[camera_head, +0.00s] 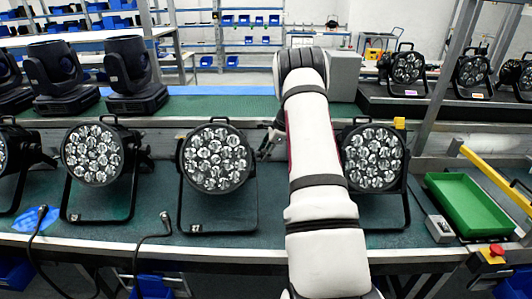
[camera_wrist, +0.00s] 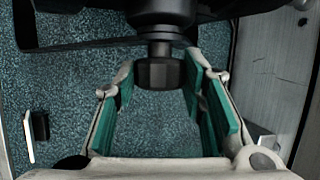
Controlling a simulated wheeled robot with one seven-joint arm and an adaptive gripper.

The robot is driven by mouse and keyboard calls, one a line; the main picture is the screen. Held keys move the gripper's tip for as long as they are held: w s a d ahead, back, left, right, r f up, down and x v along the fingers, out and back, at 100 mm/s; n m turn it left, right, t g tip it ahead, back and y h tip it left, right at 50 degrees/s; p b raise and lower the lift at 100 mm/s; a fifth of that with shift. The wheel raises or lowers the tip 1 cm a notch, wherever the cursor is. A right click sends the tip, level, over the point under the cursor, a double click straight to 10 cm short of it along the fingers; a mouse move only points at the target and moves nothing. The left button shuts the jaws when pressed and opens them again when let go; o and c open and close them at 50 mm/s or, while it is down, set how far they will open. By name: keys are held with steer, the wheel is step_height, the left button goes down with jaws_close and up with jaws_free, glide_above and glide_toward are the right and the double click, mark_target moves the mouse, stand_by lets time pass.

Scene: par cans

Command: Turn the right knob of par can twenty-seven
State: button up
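In the wrist view a black knob (camera_wrist: 158,72) on a short stem hangs below a dark lamp part. My gripper (camera_wrist: 160,88) is open, with its teal finger pads on either side of the knob. A gap shows on the left; the right pad is close to the knob, and I cannot tell if it touches. In the head view a par can (camera_head: 373,156) stands partly behind my arm, and another par can (camera_head: 216,158) stands to its left. No number twenty-seven can be read.
More par cans stand left (camera_head: 93,154) on the green bench (camera_head: 150,215). A green tray (camera_head: 468,204), a yellow bar (camera_head: 492,178) and a red button (camera_head: 496,250) are at the right. Black moving-head lamps (camera_head: 135,75) stand behind. Cables lie at the front edge.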

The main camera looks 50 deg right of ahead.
steer(key=shift+c, duration=1.2)
